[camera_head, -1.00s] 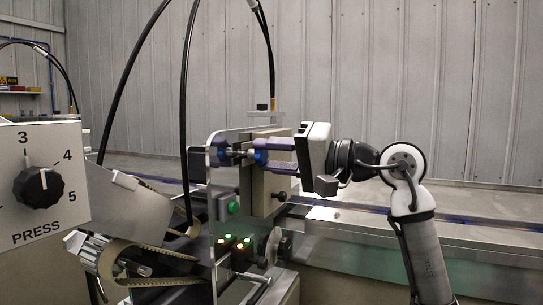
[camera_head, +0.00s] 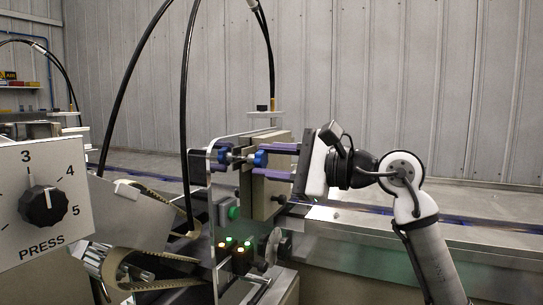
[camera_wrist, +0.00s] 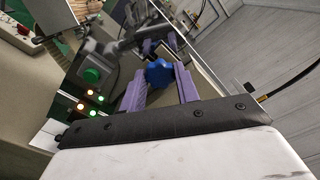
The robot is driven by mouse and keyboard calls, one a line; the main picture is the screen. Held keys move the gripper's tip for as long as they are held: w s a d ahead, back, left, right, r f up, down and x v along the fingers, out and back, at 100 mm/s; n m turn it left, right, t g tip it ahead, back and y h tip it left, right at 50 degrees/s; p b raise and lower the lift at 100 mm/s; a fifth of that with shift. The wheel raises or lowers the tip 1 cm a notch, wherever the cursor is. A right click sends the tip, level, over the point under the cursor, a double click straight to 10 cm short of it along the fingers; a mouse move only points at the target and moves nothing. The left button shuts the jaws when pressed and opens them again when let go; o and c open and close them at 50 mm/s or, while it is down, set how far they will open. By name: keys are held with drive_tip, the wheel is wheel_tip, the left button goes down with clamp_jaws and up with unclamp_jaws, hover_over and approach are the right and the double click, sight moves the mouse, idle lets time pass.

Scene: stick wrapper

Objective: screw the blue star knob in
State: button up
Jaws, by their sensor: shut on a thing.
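The blue star knob (camera_head: 260,158) sits on a horizontal rod at the right side of an upright clear plate (camera_head: 210,190). It also shows in the wrist view (camera_wrist: 159,74), between my purple fingers. My gripper (camera_head: 261,160) reaches in from the right with one finger above the knob and one below, shut on it. The finger tips partly cover the knob in the head view. The knob's thread is hidden, so its depth cannot be told.
A second blue knob (camera_head: 224,156) sits on the plate's left side. A beige block (camera_head: 262,188) stands just behind and below the fingers. A green button (camera_head: 233,213) and lit indicators are below. Black hoses (camera_head: 185,110) arch overhead. A PRESS dial panel (camera_head: 42,205) is at left.

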drive_tip(key=m+p, duration=0.1)
drive_tip(key=m, duration=0.4)
drive_tip(key=shift+m, duration=0.4)
drive_tip(key=m+p, duration=0.1)
drive_tip(key=m, duration=0.4)
drive_tip(key=o, duration=0.9)
drive_tip(key=shift+c, duration=0.2)
